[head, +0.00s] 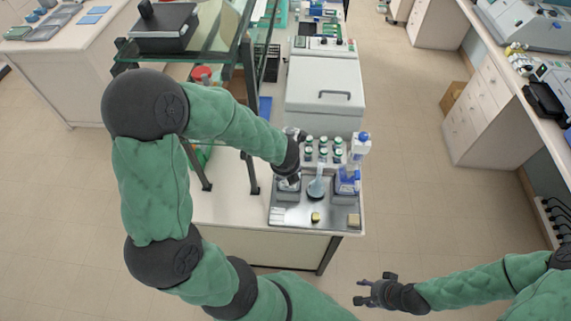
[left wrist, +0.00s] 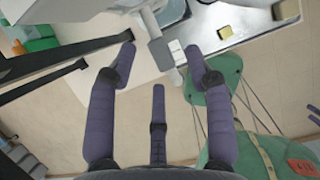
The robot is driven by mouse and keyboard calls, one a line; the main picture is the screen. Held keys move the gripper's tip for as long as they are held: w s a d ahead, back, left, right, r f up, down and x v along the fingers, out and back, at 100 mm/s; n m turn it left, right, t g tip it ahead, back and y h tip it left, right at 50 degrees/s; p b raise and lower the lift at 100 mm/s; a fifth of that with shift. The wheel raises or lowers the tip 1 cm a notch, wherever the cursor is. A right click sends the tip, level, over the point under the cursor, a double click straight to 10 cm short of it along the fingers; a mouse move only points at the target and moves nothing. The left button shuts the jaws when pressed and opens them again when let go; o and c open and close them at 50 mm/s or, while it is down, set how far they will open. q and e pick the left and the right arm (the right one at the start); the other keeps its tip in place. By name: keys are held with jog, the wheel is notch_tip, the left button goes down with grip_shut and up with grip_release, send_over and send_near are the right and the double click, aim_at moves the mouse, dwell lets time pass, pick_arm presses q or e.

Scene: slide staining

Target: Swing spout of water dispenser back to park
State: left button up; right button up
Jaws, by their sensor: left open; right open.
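In the left wrist view a pale grey jointed part (left wrist: 161,53), which looks like the water dispenser's spout, reaches in from the top, between and beyond my finger tips. My left gripper (left wrist: 160,70) is open around that space; I cannot tell whether a finger touches the part. In the head view my left gripper (head: 290,178) is over the left side of the metal tray (head: 290,219), mostly hidden by its own wrist, and the spout cannot be made out there. My right gripper (head: 376,291) is open and empty over the floor, away from the bench.
A blue-and-white bottle-like item (head: 350,180), a round blue-grey dish (head: 317,188) and a tan block (head: 353,220) stand on the tray. Several green-capped bottles (head: 323,150) are behind it. A glass shelf on dark posts (head: 250,150) stands left.

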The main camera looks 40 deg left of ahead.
pick_arm(q)
jog(key=v, duration=1)
jog(key=shift+f, duration=0.1)
